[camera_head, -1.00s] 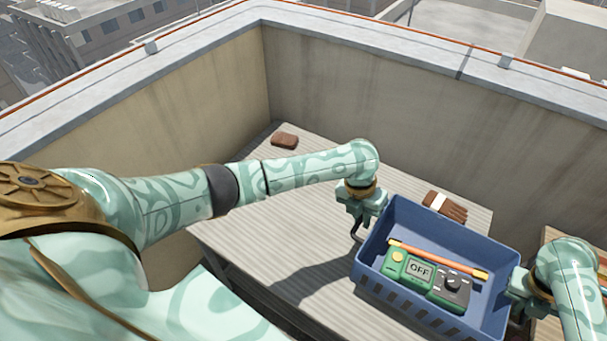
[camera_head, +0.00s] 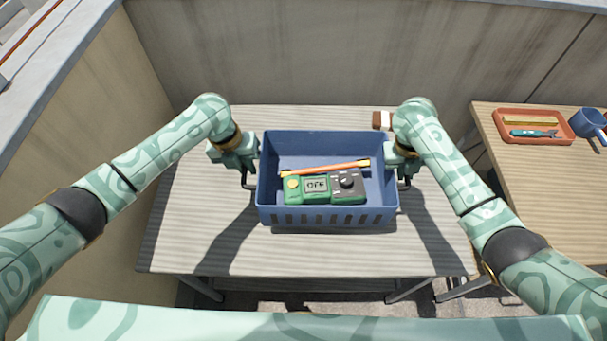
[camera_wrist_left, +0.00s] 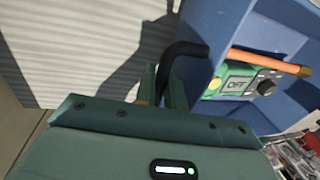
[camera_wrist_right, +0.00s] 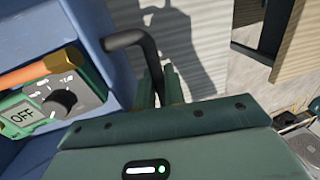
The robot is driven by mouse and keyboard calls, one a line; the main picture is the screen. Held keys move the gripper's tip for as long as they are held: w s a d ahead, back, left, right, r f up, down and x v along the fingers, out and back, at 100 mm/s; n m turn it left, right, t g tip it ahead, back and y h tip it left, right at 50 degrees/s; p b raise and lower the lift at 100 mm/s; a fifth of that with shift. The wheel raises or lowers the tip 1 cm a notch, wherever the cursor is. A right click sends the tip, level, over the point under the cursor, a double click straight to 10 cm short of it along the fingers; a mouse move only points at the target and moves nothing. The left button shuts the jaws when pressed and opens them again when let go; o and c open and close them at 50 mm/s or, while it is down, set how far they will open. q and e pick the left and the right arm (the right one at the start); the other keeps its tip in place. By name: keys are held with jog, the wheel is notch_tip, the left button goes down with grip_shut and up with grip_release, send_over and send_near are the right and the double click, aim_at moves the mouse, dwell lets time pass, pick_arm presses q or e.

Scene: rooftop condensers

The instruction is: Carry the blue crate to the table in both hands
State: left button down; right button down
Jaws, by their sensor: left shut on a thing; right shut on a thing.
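The blue crate (camera_head: 327,217) is level over the middle of the slatted grey table (camera_head: 195,240). I cannot tell whether its bottom touches the top. Inside lie a green meter marked OFF with a dark dial (camera_head: 326,188) and an orange rod (camera_head: 325,167). My left gripper (camera_head: 246,178) is shut on the crate's left black handle, which shows in the left wrist view (camera_wrist_left: 185,48). My right gripper (camera_head: 404,180) is shut on the right black handle, seen in the right wrist view (camera_wrist_right: 130,38).
A brown and white item (camera_head: 382,120) lies behind the crate, partly hidden by my right arm. Walls stand behind and at left. Grey tabletop is bare left of the crate.

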pick_arm(q)
jog(key=shift+d, duration=0.15)
pick_arm(e)
jog(key=shift+f, duration=0.1)
